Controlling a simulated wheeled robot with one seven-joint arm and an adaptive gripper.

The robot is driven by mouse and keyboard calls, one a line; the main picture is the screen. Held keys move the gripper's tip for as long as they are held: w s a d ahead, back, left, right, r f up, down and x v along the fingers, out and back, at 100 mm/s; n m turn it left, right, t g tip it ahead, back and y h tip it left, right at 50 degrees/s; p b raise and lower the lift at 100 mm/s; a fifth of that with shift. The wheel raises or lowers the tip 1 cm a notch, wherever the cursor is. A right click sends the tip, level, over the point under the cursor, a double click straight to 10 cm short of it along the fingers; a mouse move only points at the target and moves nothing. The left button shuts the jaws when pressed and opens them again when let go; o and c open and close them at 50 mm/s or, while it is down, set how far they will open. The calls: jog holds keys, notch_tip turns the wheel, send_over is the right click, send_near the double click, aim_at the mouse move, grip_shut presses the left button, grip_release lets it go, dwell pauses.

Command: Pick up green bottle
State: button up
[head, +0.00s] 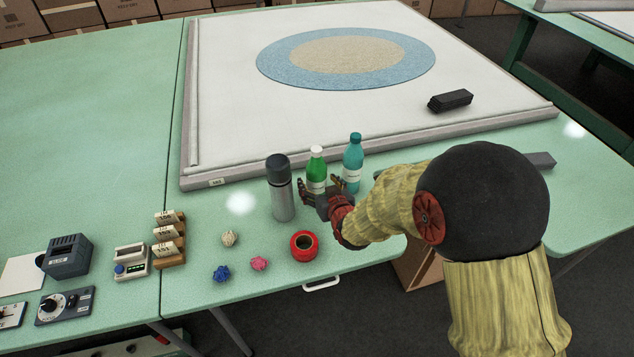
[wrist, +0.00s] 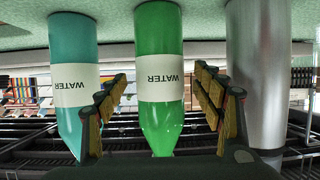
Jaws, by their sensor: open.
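The green bottle (head: 316,168) with a white cap and white label stands upright on the green table, in front of the framed white panel. My gripper (head: 322,190) is open at the bottle, with a finger to each side of it. In the wrist view, which shows things upside down, the green bottle (wrist: 159,60) stands between the two open fingers (wrist: 155,112). Gaps show between the fingers and the bottle. Part of the bottle's lower front is hidden by my gripper in the head view.
A teal bottle (head: 352,163) stands close on the right, and a grey flask (head: 280,188) close on the left. A red ring-shaped roll (head: 304,245) and small yarn balls (head: 221,273) lie nearer the front edge. The framed panel (head: 230,150) lies behind.

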jog(key=shift+x, duration=1.15)
jog(key=c, duration=0.3)
jog(key=c, duration=1.4)
jog(key=shift+r, duration=0.1)
grip_shut()
